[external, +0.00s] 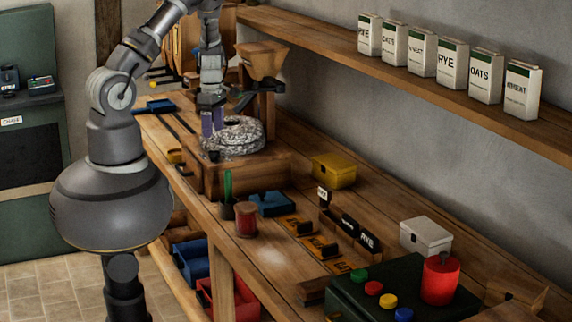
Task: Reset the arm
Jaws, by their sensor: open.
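My gripper (212,122) hangs from my bent arm, pointing down, above the workbench. It is open, with its purple-grey fingers at the left edge of the speckled grey millstone (238,136). The picture does not show clearly whether the fingers touch the stone. The millstone lies on a wooden box-like base (231,176) on the bench. The space between the fingers is small and partly hidden in this view.
A wooden hopper (262,60) stands close behind my gripper. A shelf (400,72) with several labelled grain packs runs along the wall. A yellow box (333,170), a red spool (246,220) and a control panel with a red cylinder (440,279) stand on the bench.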

